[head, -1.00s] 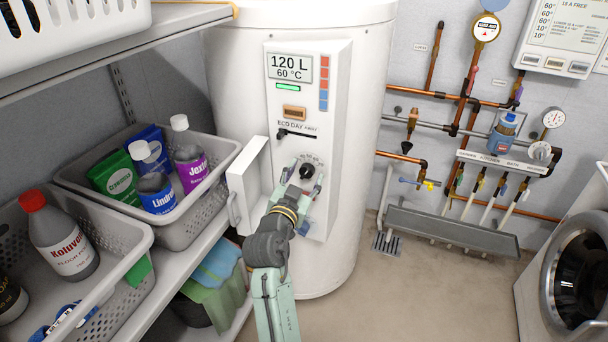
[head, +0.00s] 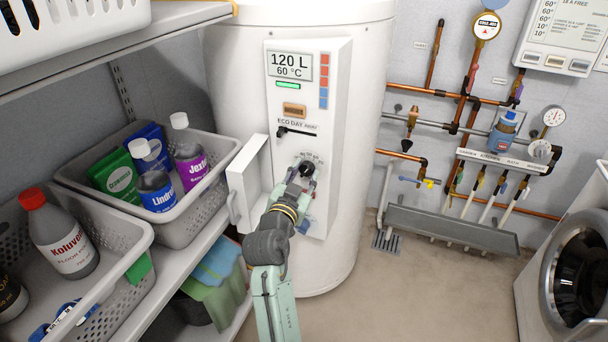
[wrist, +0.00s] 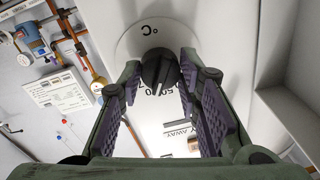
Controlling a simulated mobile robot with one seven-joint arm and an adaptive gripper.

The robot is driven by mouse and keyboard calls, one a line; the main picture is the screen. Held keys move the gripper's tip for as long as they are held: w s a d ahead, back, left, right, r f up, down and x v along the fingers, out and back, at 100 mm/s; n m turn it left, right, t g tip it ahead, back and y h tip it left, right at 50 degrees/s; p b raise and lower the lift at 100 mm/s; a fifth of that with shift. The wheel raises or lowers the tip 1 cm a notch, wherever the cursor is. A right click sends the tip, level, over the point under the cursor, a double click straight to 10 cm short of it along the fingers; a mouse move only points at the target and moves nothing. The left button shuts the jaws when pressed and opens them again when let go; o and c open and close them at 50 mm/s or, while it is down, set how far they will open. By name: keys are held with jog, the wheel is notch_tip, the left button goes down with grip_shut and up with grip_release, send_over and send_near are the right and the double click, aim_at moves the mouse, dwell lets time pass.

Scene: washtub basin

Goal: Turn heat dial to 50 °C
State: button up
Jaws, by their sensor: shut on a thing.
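The heat dial is a black knob (head: 305,168) on a pale round scale, low on the white front panel of the boiler. In the wrist view the knob (wrist: 158,68) stands between my fingertips, with part of its printed scale hidden. "°C" shows on the scale, upside down, and a few digits show beside the knob. My gripper (head: 306,178) is shut on the dial, one finger on each side; it also shows in the wrist view (wrist: 161,76). The display (head: 290,67) reads 120 L and 60 °C, with a green bar below it.
An open white cover (head: 247,182) stands out left of the panel, close to my wrist. A mode slider (head: 297,132) is above the dial. Shelves with baskets of bottles (head: 150,190) fill the left. Pipes and a drain trough (head: 450,230) are at right. Floor right of the boiler is clear.

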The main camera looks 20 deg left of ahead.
jog(key=shift+n+p, duration=1.2)
jog(key=shift+n, duration=1.6)
jog(key=o, duration=1.1)
jog(key=shift+o, duration=0.2)
jog(key=s, duration=1.2)
jog(key=shift+d+r, duration=0.2)
jog(key=shift+r, duration=0.05)
